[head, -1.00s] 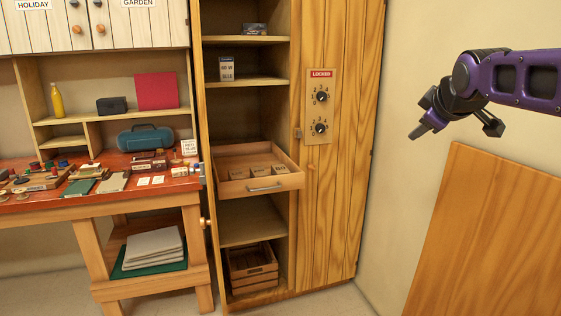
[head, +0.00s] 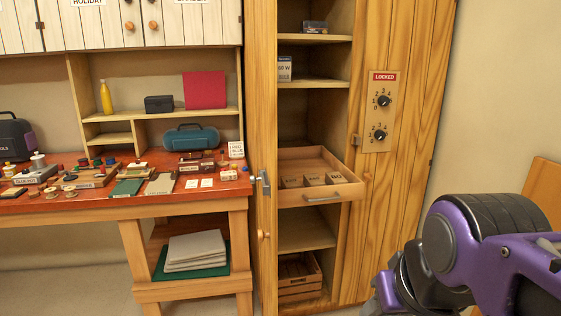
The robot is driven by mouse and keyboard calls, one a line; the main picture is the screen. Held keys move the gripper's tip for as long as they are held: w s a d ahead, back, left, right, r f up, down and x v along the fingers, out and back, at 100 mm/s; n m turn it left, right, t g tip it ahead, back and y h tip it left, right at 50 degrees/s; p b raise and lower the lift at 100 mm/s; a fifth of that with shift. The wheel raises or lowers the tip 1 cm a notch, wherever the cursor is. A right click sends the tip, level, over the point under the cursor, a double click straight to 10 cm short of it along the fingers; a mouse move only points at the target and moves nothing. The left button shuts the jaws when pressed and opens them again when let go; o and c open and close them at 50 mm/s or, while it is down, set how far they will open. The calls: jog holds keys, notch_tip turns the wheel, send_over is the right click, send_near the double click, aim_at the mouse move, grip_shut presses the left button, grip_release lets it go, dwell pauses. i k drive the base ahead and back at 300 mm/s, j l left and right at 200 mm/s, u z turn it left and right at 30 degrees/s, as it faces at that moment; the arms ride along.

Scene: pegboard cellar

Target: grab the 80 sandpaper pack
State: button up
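An open wooden drawer (head: 345,191) sticks out of the tall cabinet. Three small brown packs lie in a row in it: a left pack (head: 292,181), a middle pack (head: 314,179) and a right pack (head: 334,178). Their labels are too small to read, so I cannot tell which is the 80 sandpaper pack. My gripper (head: 398,290) is at the lower right, low and to the right of the drawer, nearer the camera. It is partly cut off by the bottom edge and its fingers do not show clearly. Nothing is seen held in it.
A cabinet door marked LOCKED (head: 411,165) with two dials is right of the drawer. A slatted crate (head: 300,283) sits below. The cluttered red workbench (head: 110,205) is at left. A leaning wooden panel (head: 541,185) stands at the right wall.

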aim_at(331, 178)
jog(key=i+u, duration=0.1)
jog(key=u, duration=0.35)
jog(key=i+l+u, duration=0.1)
jog(key=u, duration=0.35)
jog(key=l+u, duration=0.2)
jog(key=u, duration=0.25)
jog(key=i+l+u, duration=0.15)
jog(key=u, duration=0.3)
jog(key=l+u, duration=0.15)
jog(key=l, duration=0.7)
jog(key=l+z, duration=0.25)
jog(key=l, duration=0.15)
jog(key=i+l+z, duration=0.1)
jog(key=l+z, duration=0.15)
jog(key=l, duration=0.15)
jog(key=l+z, duration=0.55)
jog(key=j, duration=0.1)
